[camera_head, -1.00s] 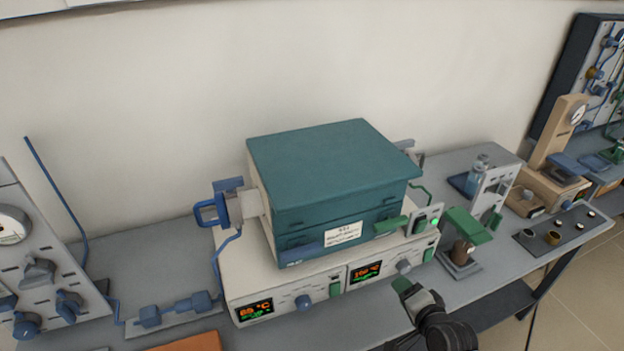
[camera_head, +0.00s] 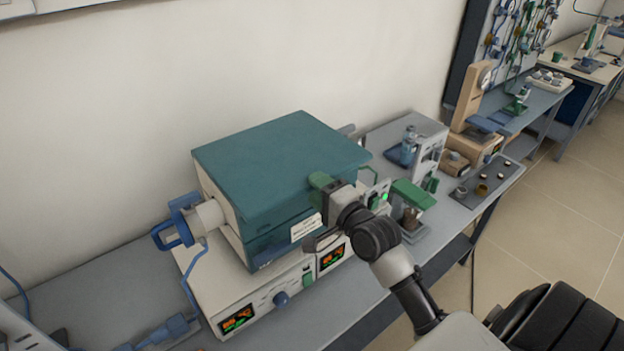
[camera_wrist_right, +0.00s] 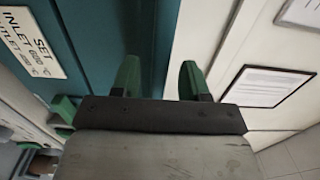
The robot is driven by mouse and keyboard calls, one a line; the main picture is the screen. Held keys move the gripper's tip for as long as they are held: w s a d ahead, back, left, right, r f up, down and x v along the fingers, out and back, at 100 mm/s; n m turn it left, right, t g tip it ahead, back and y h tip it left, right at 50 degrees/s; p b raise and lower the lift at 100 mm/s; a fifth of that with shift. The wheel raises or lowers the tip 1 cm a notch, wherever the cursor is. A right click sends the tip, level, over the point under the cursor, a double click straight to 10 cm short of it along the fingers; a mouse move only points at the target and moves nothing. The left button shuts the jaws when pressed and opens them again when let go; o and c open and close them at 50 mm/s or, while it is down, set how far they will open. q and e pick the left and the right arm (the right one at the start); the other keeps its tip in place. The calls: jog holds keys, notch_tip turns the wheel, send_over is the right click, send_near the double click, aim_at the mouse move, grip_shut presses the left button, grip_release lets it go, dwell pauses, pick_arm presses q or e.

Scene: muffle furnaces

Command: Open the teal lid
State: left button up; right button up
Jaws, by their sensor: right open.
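The teal lid (camera_head: 275,160) lies flat and closed on the box-shaped furnace, whose labelled front (camera_head: 270,248) is below it. My right gripper (camera_head: 322,183) is at the front right edge of the lid, with green fingertips. In the right wrist view the two fingers (camera_wrist_right: 160,78) are apart with nothing visibly clamped. One finger is over the teal lid (camera_wrist_right: 150,35) and the other over the pale background beyond its edge. I cannot tell whether either touches the lid. My right wrist hides part of the furnace front. My left gripper is out of view.
A blue handle-like fitting (camera_head: 175,230) sticks out at the furnace's left. The pale control base (camera_head: 260,300) with lit displays is underneath. A green-topped stand (camera_head: 413,195) and a grey unit (camera_head: 425,145) stand to the right. The wall is close behind.

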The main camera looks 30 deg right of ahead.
jog(key=shift+w, duration=1.05)
grip_shut()
